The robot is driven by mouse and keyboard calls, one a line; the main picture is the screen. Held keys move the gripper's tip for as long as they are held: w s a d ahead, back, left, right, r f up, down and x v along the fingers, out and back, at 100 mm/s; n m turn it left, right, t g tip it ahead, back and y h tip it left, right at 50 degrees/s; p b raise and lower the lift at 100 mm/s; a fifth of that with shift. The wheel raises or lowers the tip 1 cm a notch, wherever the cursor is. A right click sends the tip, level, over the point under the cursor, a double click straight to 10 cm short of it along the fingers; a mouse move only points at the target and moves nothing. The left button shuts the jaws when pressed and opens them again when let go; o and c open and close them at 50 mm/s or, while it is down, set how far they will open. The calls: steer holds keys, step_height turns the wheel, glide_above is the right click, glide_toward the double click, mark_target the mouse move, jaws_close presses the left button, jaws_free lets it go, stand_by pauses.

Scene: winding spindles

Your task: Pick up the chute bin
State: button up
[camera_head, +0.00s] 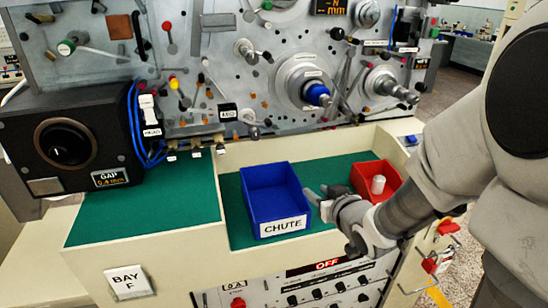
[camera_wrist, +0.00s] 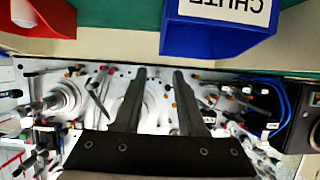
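The chute bin is a blue open-topped bin (camera_head: 262,181) with a white CHUTE label on its front. It stands on the green mat and looks empty. In the wrist view the blue bin (camera_wrist: 205,43) is at the top, cut off by the edge, with its label upside down. My gripper (camera_head: 318,191) is just right of the bin in the head view, apart from it as far as I can tell. In the wrist view my gripper (camera_wrist: 158,75) has its two fingers spread with nothing between them, so it is open and empty.
A red bin (camera_head: 364,170) holding a white cylinder stands right of my gripper. The machine panel (camera_head: 225,75) with knobs and spindles rises behind the mat. A black GAP box (camera_head: 65,150) is at left. Green mat (camera_head: 150,210) left of the blue bin is clear.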

mark_target(298, 180)
steer(key=shift+f+p+x, duration=0.15)
steer(key=shift+p+x, duration=0.7)
steer(key=shift+x, duration=2.6)
steer(key=shift+f+p+x, duration=0.1)
steer(key=shift+p+x, duration=0.75)
steer(key=shift+x, duration=2.6)
steer(key=shift+s, duration=0.1)
steer(key=shift+c, duration=0.3)
jaws_close()
